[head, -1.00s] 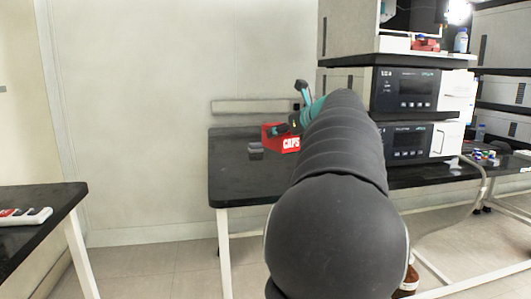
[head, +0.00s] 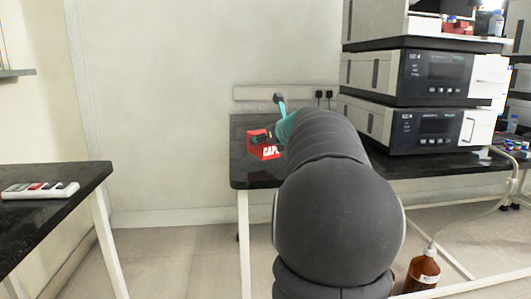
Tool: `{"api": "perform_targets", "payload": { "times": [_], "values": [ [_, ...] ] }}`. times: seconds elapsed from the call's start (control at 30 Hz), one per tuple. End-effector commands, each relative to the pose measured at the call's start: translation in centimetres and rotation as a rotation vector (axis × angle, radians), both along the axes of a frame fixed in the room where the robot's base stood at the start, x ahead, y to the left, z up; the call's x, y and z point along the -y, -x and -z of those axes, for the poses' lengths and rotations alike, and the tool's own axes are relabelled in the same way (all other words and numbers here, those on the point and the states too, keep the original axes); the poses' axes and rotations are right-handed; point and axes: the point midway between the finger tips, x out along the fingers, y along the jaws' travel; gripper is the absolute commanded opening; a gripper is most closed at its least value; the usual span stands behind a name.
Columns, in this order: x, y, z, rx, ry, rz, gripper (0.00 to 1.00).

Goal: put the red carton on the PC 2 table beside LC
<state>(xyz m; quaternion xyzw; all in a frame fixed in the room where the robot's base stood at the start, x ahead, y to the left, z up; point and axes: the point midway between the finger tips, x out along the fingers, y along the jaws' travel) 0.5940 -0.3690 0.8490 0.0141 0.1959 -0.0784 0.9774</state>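The red carton (head: 268,152), with white lettering on its front, is over the left part of the black table (head: 240,180). My gripper (head: 264,134) is at the carton's top and appears shut on it. My own arm hides most of the gripper, and its fingertips are small and unclear. I cannot tell whether the carton's base touches the table top. The LC appears to be the stack of grey instruments (head: 425,130) with dark front panels, right of the carton on the same table. No PC 2 label is legible.
A brown bottle (head: 422,270) with tubing stands low at the right, below the table. Another dark table (head: 50,215) at the left bears a white device (head: 40,190). Wall sockets (head: 323,97) are behind the black table. Bare table top shows around the carton.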

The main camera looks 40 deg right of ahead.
Motion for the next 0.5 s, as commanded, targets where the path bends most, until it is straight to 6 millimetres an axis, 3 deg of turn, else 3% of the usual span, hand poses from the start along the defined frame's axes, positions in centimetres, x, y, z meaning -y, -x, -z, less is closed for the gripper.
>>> {"api": "perform_targets", "payload": {
  "times": [0.2,0.5],
  "values": [
    [0.0,0.0,3.2,0.000,-0.001,0.002,0.27],
    [0.0,0.0,3.4,0.000,-0.001,0.000,0.27]
  ]
}}
